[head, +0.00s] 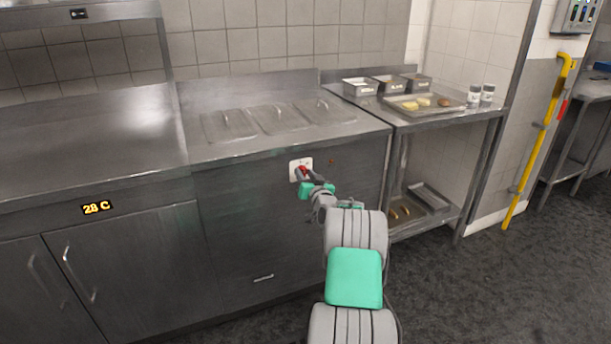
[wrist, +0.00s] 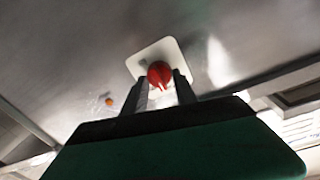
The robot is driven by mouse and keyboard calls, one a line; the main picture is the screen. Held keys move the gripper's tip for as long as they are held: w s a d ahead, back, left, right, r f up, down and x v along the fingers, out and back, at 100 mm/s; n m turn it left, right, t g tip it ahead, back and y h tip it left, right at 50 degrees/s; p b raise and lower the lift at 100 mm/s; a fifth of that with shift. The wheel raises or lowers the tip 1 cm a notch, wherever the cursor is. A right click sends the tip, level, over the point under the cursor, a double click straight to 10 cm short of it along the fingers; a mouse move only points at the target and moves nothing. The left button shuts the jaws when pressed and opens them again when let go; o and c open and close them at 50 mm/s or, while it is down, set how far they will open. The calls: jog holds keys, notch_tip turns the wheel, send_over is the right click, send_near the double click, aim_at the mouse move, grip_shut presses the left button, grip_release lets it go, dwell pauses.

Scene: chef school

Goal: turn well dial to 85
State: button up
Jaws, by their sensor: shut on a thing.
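The well dial is a red knob (wrist: 160,74) on a white square plate (head: 294,168), on the front panel of the steel counter. My gripper (wrist: 160,91) is at the dial, with one finger on each side of the red knob, and is shut on it. The head view shows the arm reaching up to the plate, with a bit of red (head: 303,170) at the gripper's tip. The dial's markings are too small to read in either view. A small orange-red light (head: 332,162) sits on the panel right of the plate.
Three lidded wells (head: 279,118) are set in the counter top above the dial. A display (head: 97,207) on the left cabinet reads 28 C. A steel table (head: 440,119) with a food tray, small containers and two jars stands at the right. The dark floor at the right is clear.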

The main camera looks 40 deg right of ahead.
jog(key=shift+m, duration=0.4)
grip_shut()
jog(key=m, duration=0.2)
jog(key=shift+d+m+b, duration=0.1)
jog(key=shift+m+b, duration=0.2)
jog(key=shift+b, duration=0.1)
jog(key=m, duration=0.3)
jog(key=shift+d+f+m+y+p, duration=0.1)
jog(key=shift+m+y+p, duration=0.5)
jog(key=shift+m, duration=3.05)
jog(key=shift+f+m+y+p, duration=0.25)
jog(key=shift+m+p, duration=0.6)
jog(key=shift+m, duration=2.75)
jog(key=shift+d+m+y+p, duration=0.1)
jog(key=shift+m+y+p, duration=0.55)
jog(key=shift+m, duration=3)
jog(key=o, duration=1.2)
grip_release()
